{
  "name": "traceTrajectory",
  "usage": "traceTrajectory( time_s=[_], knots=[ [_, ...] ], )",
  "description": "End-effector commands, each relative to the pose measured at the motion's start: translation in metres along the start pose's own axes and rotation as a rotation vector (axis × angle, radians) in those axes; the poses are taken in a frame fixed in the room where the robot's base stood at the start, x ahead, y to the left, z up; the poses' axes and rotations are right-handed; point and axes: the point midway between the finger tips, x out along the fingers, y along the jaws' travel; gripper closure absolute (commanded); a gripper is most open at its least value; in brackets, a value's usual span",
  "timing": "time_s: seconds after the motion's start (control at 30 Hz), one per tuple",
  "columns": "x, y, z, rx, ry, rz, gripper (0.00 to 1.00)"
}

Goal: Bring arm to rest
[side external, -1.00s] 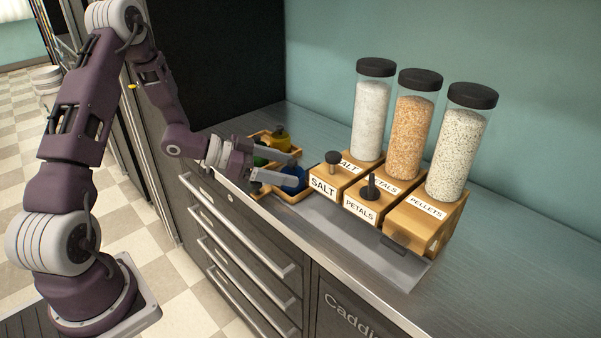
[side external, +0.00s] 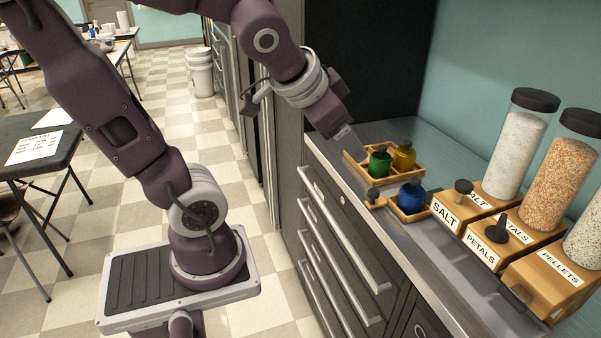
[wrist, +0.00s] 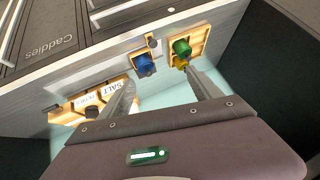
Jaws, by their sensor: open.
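My gripper (side external: 350,140) is raised near the counter's left end, behind the wooden caddy, and points down toward it. In the wrist view my gripper (wrist: 163,92) has its two fingers spread with nothing between them. A green bottle (side external: 380,162) and a yellow bottle (side external: 404,156) stand in the wooden caddy (side external: 352,163). A blue bottle (side external: 411,196) stands in a smaller wooden tray in front of them. The wrist view also shows the blue bottle (wrist: 145,65) and green bottle (wrist: 181,47) beyond the fingers.
Wooden dispensers labelled SALT (side external: 446,214), PETALS (side external: 482,248) and PELLETS (side external: 562,268) carry tall clear jars at right. Drawers with long handles (side external: 345,260) run below the counter edge. A dark panel (side external: 365,60) stands behind. A table (side external: 40,150) is at left.

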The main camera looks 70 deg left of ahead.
Motion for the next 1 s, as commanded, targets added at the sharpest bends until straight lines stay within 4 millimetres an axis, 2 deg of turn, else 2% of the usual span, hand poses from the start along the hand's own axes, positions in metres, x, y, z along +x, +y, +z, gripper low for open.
traceTrajectory(
  time_s=[0.03,0.1,0.23,1.0],
  knots=[
    [-0.025,0.021,0.022,-0.031,-0.032,0.064,0.27],
    [-0.052,0.046,0.053,-0.060,-0.099,0.161,0.27],
    [-0.075,0.069,0.082,-0.072,-0.160,0.258,0.27],
    [-0.077,0.070,0.084,-0.075,-0.169,0.265,0.27]
  ],
)
